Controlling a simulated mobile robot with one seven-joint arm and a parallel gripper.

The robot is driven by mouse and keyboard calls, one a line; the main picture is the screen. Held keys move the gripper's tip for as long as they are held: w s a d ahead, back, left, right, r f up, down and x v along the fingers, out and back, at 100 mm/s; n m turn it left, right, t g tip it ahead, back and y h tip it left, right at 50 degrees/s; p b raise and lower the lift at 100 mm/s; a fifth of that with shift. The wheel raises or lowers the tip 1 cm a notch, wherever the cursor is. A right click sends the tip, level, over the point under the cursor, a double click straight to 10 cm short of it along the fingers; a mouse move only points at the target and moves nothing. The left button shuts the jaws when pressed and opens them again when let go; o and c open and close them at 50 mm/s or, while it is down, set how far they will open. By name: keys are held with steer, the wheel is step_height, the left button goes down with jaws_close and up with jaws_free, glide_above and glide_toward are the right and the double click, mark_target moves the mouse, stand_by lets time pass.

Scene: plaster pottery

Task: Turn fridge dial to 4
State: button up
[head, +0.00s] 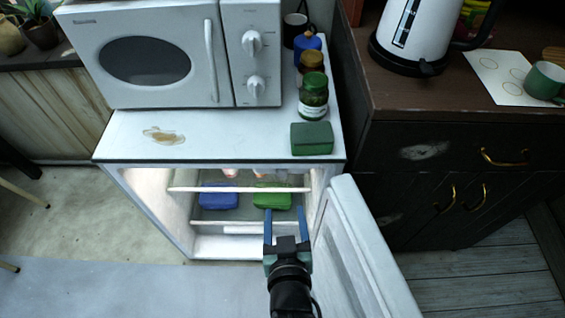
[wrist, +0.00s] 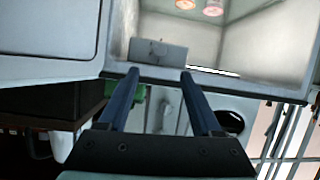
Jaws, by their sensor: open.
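The small white fridge (head: 128,185) stands with its door (head: 365,260) swung open to the right. My gripper (head: 285,212) is open and empty, with its blue fingers pointing into the fridge opening. In the wrist view, my gripper (wrist: 159,73) has its fingertips apart just below a grey box (wrist: 158,52) inside the fridge. A small dark mark or knob shows on that box, but it is too small to read. I cannot tell for certain that it is the dial. No numbers are legible, and the head view hides the fridge's inner top.
Inside are a blue container (head: 219,195), a green container (head: 272,195) and shelf bars (head: 238,189). On top are a microwave (head: 150,60), a green box (head: 312,138) and jars (head: 314,98). A dark cabinet (head: 430,150) stands right of the open door.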

mark_target(282, 176)
steer(key=b+x, duration=0.1)
steer(key=x, duration=1.1)
steer(key=shift+w+a+f+b, duration=0.1)
steer(key=shift+w+b, duration=0.25)
jaws_close()
